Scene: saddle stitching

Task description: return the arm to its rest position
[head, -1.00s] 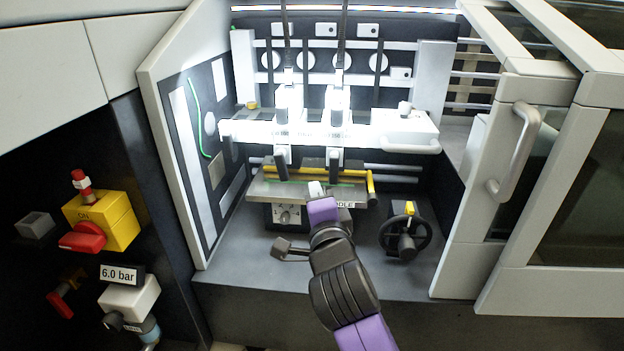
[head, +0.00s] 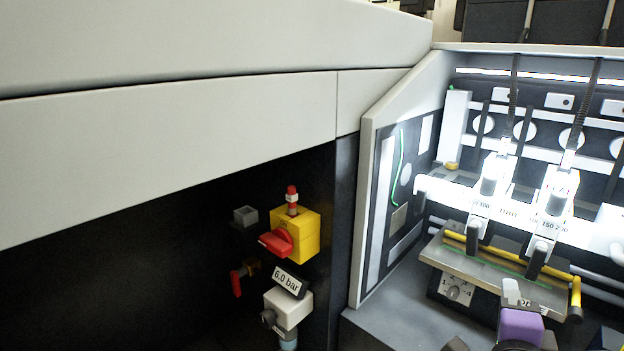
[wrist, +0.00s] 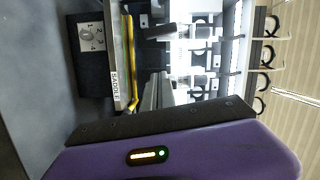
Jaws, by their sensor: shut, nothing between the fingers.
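My gripper (head: 511,290) shows at the lower right of the head view, with its purple housing (head: 520,327) below it. It is shut and empty, in front of the saddle plate (head: 488,274) of the stitching machine. Most of my arm is outside the head view. In the wrist view the purple housing fills the bottom, and the narrow grey fingers (wrist: 157,90) stand up from it beside the yellow bar (wrist: 131,60). I cannot tell the exact gap between fingers and machine.
Two stitching heads (head: 480,208) (head: 545,225) hang over the saddle plate. The machine's side wall (head: 366,215) stands left of them. Further left are a yellow switch box (head: 305,232) with a red knob and a 6.0 bar label (head: 288,282).

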